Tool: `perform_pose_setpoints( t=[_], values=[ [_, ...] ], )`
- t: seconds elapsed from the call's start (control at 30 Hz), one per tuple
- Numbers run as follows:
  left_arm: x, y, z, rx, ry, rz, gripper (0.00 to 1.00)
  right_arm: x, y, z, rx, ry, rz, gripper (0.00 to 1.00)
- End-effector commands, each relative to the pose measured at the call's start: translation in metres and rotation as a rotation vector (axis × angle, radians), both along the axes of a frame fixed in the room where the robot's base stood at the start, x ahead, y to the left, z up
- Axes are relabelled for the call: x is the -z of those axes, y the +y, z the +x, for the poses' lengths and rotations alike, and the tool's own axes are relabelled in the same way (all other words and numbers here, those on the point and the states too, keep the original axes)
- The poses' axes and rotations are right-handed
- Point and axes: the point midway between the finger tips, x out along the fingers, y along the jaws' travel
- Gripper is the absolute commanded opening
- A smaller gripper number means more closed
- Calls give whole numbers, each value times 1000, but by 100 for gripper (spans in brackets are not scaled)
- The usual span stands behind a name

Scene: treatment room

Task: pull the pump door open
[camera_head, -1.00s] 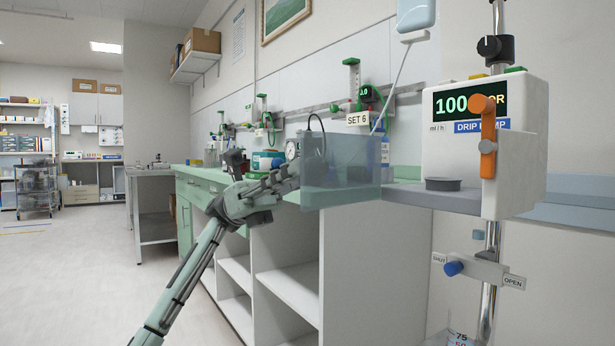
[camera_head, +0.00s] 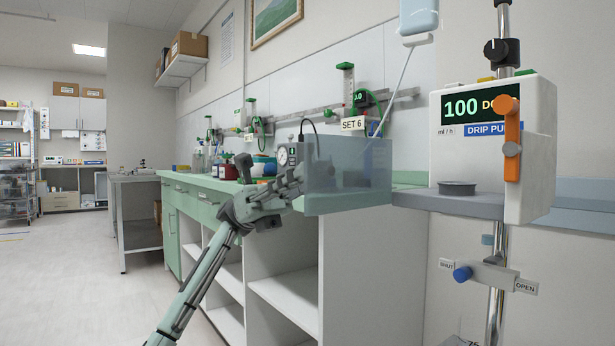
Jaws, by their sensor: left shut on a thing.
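The drip pump (camera_head: 530,160) is a white box at right, with a display reading 100 and a partly covered word. An orange lever (camera_head: 511,140) stands upright on its front. The pump door (camera_head: 360,190) looks like a clear bluish panel left of the pump, standing out over the bench front. Its hinge is not clear to see. My left gripper (camera_head: 294,181) is at the door's left edge and shut on it; the fingertips are hard to make out. My right gripper is not in view.
A pole (camera_head: 495,312) carries the pump and, lower down, a blue knob (camera_head: 462,273) between SHUT and OPEN labels. A grey shelf (camera_head: 420,198) runs left of the pump. The green bench (camera_head: 205,188) holds a gauge and bottles. Floor at left is clear.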

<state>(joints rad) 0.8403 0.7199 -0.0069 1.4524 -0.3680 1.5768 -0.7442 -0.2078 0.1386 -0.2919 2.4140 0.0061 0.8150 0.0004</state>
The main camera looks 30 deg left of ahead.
Motion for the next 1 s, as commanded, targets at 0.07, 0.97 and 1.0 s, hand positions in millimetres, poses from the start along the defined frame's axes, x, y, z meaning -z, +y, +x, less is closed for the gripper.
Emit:
perform_pose_setpoints(
  t=[0.07,0.97,1.0],
  values=[
    [0,0,0,1,0,-1,0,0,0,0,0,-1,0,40],
    [24,57,18,-2,2,-4,42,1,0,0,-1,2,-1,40],
    [26,65,21,-2,1,-4,42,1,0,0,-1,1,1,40]
  ],
)
